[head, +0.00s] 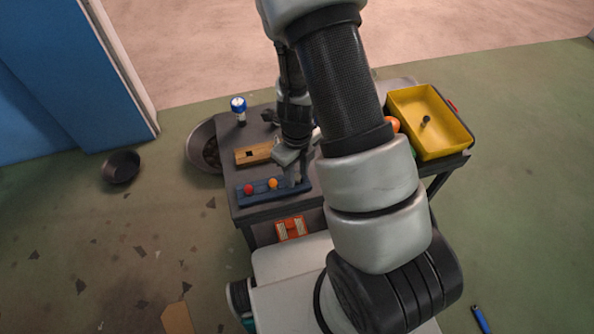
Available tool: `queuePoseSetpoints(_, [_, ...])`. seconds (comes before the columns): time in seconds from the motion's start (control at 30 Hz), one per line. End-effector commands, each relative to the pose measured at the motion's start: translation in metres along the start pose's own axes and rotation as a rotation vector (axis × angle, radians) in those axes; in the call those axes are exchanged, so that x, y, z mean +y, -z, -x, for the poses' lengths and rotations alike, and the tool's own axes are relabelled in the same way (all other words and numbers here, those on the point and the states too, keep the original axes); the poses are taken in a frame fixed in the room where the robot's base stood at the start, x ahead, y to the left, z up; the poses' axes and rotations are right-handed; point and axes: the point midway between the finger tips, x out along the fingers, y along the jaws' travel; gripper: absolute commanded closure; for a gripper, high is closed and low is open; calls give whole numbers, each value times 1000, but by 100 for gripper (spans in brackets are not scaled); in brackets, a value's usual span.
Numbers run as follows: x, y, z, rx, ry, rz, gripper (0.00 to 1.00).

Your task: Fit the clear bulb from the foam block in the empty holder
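A dark blue block (245,198), perhaps the foam block, lies along the table's front edge. A red bulb-like ball (249,189) and an orange one (273,184) sit in it. My gripper (295,182) points down over its right end, behind and left of my large arm links. Its fingertips are small and partly lost against the block, so I cannot tell whether they hold anything. I cannot make out the clear bulb. A wooden block (243,157) with a dark square hole lies behind the blue block. Which piece is the empty holder is unclear.
A blue-and-white topped object (238,107) stands at the table's back left. A yellow bin (437,151) with a small dark item is at the right. Orange things (392,124) show beside my arm. A round pan (202,145) sits left of the table (232,130). My arm hides the table's middle.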

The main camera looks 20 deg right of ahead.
Motion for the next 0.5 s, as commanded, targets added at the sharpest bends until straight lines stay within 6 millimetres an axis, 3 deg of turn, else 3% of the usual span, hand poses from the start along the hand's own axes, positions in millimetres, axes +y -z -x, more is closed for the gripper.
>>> queuePoseSetpoints(0.2, [0, 0, 0, 0, 0, 0, 67])
queuePoseSetpoints(0.33, [0, 0, 0, 0, 0, 0, 89])
queuePoseSetpoints(0.5, [0, 0, 0, 0, 0, 0, 92])
